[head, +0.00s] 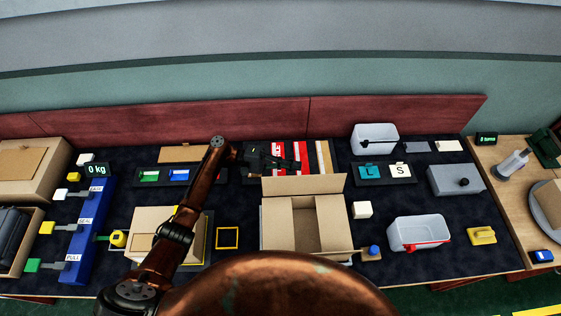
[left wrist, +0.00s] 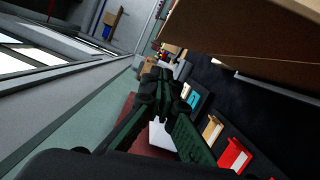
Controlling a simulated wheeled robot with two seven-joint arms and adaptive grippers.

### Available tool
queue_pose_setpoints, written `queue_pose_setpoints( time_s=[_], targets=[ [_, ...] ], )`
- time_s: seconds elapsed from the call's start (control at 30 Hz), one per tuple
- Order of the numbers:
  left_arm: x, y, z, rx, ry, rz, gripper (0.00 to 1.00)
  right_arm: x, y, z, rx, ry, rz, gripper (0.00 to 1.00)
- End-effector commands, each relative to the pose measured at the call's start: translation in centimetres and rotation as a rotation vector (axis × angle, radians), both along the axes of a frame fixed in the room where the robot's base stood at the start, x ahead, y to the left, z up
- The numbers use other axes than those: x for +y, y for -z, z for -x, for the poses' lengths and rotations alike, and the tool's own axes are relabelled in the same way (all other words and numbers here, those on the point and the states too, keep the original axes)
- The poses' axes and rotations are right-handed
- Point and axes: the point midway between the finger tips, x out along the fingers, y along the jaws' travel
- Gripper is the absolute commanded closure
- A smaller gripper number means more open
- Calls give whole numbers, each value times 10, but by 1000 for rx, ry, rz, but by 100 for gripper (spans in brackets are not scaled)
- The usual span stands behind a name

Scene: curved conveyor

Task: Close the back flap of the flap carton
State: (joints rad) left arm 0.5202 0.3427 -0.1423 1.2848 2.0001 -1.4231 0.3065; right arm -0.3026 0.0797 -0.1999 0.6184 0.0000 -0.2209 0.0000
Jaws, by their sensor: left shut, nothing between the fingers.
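The flap carton (head: 318,245) stands open near the middle of the table. Its back flap (head: 303,186) stands up, tilted, along the carton's far edge. Other flaps are hard to tell apart from the walls. My left gripper (head: 298,165) is shut and empty, just behind the back flap on its far side. In the left wrist view the dark fingers (left wrist: 162,78) show shut, and a large brown cardboard panel (left wrist: 250,35), apparently the flap, fills the upper right. I cannot tell whether they touch. My right gripper is not in view.
Red and white flat boxes (head: 281,153) lie behind the gripper. A white cube (head: 362,210) and a grey bin (head: 418,232) stand right of the carton. A second carton (head: 150,221) is under my left arm. A red board (head: 385,112) runs along the back.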

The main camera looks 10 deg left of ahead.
Motion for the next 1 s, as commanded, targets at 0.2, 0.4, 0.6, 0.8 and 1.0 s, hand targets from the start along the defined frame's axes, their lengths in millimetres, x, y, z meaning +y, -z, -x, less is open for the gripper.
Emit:
queue_pose_setpoints(
  time_s=[0.2, 0.4, 0.6, 0.8, 1.0],
  targets=[
    [-3, -6, 29, 1, 0, -2, 100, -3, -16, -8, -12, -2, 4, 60],
    [-5, -6, 36, 2, 1, -2, 100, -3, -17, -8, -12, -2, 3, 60],
    [-4, -5, 35, 2, 1, -2, 100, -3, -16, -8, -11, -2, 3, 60],
    [-6, -5, 36, -8, 3, -3, 100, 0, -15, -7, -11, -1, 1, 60],
    [-13, -7, 40, -50, 15, -12, 100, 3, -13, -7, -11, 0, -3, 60]
  ],
)
